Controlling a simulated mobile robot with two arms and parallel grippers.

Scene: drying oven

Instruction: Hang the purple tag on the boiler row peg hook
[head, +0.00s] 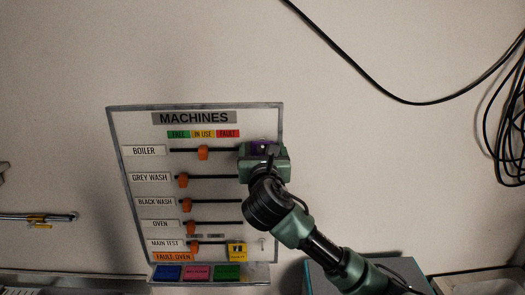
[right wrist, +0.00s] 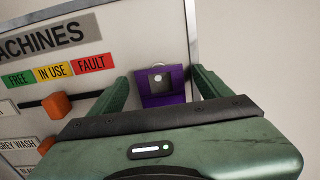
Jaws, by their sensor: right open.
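The purple tag (right wrist: 160,85) hangs at the right end of the boiler row (head: 143,151) on the machines board. A small pale ring or hook shows at its top edge in the right wrist view. In the head view only a sliver of the tag (head: 262,145) shows above my right gripper (head: 264,158). My right gripper's two green fingers (right wrist: 160,90) stand open on either side of the tag, with gaps visible. The boiler peg hook itself is mostly hidden by the tag and gripper. My left gripper is not in view.
The board (head: 112,190) has several rows with orange sliders. A yellow tag (head: 237,250) hangs in the main test row. Blue, pink and green tags lie on the ledge (head: 215,283) below. Black cables (head: 500,120) hang on the wall at right.

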